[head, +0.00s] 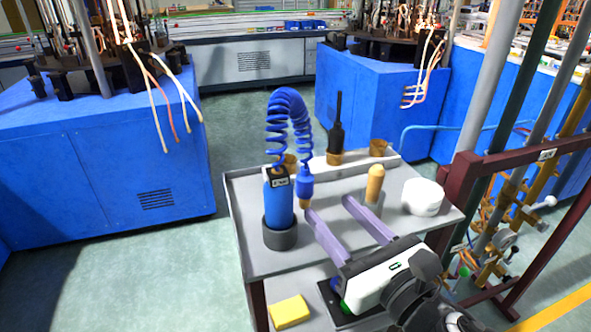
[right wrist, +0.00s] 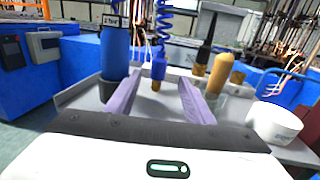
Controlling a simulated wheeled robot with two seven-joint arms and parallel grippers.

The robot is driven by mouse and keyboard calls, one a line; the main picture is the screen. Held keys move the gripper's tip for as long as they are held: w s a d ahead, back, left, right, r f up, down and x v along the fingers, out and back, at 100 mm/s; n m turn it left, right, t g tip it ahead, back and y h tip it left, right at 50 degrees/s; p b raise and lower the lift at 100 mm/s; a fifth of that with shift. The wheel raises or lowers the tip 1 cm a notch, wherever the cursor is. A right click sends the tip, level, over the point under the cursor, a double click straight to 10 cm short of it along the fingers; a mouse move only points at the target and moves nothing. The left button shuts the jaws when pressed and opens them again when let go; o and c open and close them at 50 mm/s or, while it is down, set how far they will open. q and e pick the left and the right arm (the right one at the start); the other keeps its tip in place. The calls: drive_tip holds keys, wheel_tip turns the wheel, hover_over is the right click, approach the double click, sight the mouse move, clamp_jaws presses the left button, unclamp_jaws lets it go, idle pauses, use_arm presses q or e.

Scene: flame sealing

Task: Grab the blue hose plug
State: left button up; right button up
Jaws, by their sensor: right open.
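The blue hose plug (head: 306,188) hangs with its brass-coloured tip down, at the end of a coiled blue hose (head: 289,104). The hose arches up from behind a blue cylinder (head: 279,203) in a dark base. My right gripper (head: 330,206) is open, its two purple fingers pointing away over the table. In the head view the plug shows just beyond the left fingertip. My left gripper is not in view.
The grey table (head: 245,205) also holds a wooden-handled tool (head: 375,184), a white round container (head: 422,197) and a black device (head: 336,128) in a holder at the back. A yellow block (head: 289,312) lies on the lower shelf. Pipes and a dark red frame (head: 468,190) stand at the right.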

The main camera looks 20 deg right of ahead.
sight(309, 188)
drive_tip(key=w, duration=0.3)
drive_tip(key=shift+w+a+r+p, duration=0.1)
drive_tip(key=shift+w+a+p, duration=0.2)
drive_tip(key=shift+w+a, duration=0.2)
drive_tip(key=shift+w, duration=0.45)
drive_tip(key=w, duration=0.2)
drive_tip(key=w+a, duration=0.1)
drive_tip(key=w, duration=0.1)
drive_tip(key=shift+w, duration=0.5)
drive_tip(key=shift+w+a, duration=0.1)
drive_tip(key=shift+w, duration=0.05)
drive_tip(key=c, duration=1)
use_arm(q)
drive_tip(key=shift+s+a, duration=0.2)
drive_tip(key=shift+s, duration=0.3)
use_arm(e)
drive_tip(key=shift+c, duration=0.8)
